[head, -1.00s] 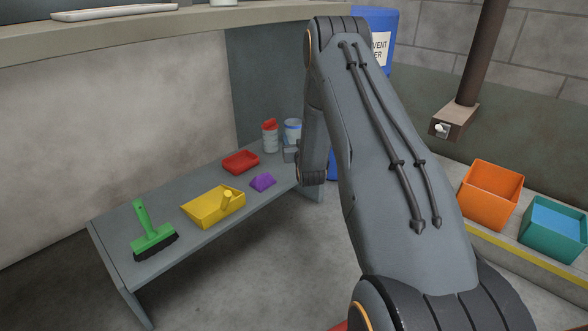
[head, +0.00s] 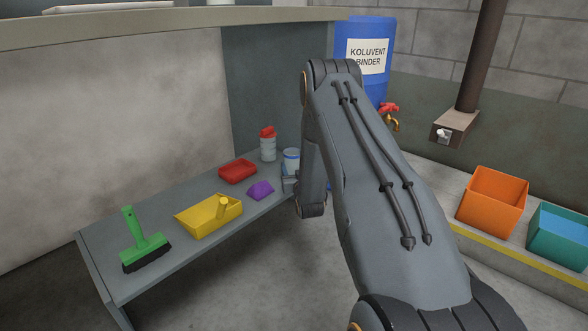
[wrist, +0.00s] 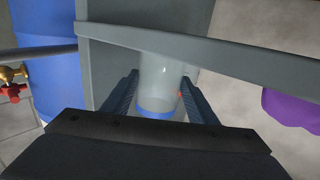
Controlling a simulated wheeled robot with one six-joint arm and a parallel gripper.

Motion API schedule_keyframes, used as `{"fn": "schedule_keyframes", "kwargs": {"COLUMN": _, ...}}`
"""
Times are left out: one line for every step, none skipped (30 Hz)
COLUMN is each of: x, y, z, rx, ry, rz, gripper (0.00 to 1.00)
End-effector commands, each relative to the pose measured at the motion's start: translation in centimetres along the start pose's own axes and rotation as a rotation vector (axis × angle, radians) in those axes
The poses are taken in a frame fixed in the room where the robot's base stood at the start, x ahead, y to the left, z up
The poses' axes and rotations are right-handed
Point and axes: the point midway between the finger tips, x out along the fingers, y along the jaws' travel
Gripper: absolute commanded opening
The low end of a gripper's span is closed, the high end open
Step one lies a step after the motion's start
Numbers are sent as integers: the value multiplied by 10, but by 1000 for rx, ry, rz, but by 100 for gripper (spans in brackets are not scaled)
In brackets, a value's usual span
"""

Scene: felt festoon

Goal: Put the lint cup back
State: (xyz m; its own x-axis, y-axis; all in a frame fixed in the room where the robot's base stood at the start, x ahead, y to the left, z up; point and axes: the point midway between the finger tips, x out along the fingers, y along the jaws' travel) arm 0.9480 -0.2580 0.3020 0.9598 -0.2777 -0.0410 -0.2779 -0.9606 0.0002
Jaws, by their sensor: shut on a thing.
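A clear cup with a blue band (head: 291,160), which I take for the lint cup, is at the far right end of the grey bench. My gripper (head: 289,182) is shut on it, largely hidden behind my arm. In the wrist view the cup (wrist: 158,80) stands between the two fingers of my gripper (wrist: 158,98), its blue rim nearest the camera. The grey bench (head: 165,205) runs along the wall. I cannot tell whether the cup's base touches the bench.
A red-lidded can (head: 268,148) stands just left of the cup. A blue drum (head: 350,75) stands behind. Orange (head: 492,205) and teal (head: 556,240) bins are right.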

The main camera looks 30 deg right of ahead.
Motion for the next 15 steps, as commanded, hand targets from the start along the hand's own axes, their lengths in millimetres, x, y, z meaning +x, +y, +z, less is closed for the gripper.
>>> {"fn": "schedule_keyframes", "kwargs": {"x": 0, "y": 0, "z": 1, "rx": 0, "ry": 0, "rz": 0, "gripper": 23}}
{"fn": "schedule_keyframes", "kwargs": {"x": 0, "y": 0, "z": 2, "rx": 0, "ry": 0, "rz": 0, "gripper": 23}}
{"fn": "schedule_keyframes", "kwargs": {"x": 0, "y": 0, "z": 4, "rx": 0, "ry": -1, "rz": 0, "gripper": 23}}
{"fn": "schedule_keyframes", "kwargs": {"x": 0, "y": 0, "z": 3, "rx": 0, "ry": -1, "rz": 0, "gripper": 58}}
{"fn": "schedule_keyframes", "kwargs": {"x": 0, "y": 0, "z": 3, "rx": 0, "ry": -1, "rz": 0, "gripper": 63}}
{"fn": "schedule_keyframes", "kwargs": {"x": 0, "y": 0, "z": 3, "rx": 0, "ry": -1, "rz": 0, "gripper": 70}}
{"fn": "schedule_keyframes", "kwargs": {"x": 0, "y": 0, "z": 3, "rx": 0, "ry": -1, "rz": 0, "gripper": 71}}
{"fn": "schedule_keyframes", "kwargs": {"x": 0, "y": 0, "z": 3, "rx": 0, "ry": -1, "rz": 0, "gripper": 71}}
{"fn": "schedule_keyframes", "kwargs": {"x": 0, "y": 0, "z": 3, "rx": 0, "ry": -1, "rz": 0, "gripper": 71}}
{"fn": "schedule_keyframes", "kwargs": {"x": 0, "y": 0, "z": 3, "rx": 0, "ry": -1, "rz": 0, "gripper": 71}}
{"fn": "schedule_keyframes", "kwargs": {"x": 0, "y": 0, "z": 3, "rx": 0, "ry": -1, "rz": 0, "gripper": 71}}
{"fn": "schedule_keyframes", "kwargs": {"x": 0, "y": 0, "z": 3, "rx": 0, "ry": -1, "rz": 0, "gripper": 71}}
{"fn": "schedule_keyframes", "kwargs": {"x": 0, "y": 0, "z": 3, "rx": 0, "ry": -1, "rz": 0, "gripper": 71}}
{"fn": "schedule_keyframes", "kwargs": {"x": 0, "y": 0, "z": 3, "rx": 0, "ry": -1, "rz": 0, "gripper": 71}}
{"fn": "schedule_keyframes", "kwargs": {"x": 0, "y": 0, "z": 2, "rx": 0, "ry": 0, "rz": 0, "gripper": 71}}
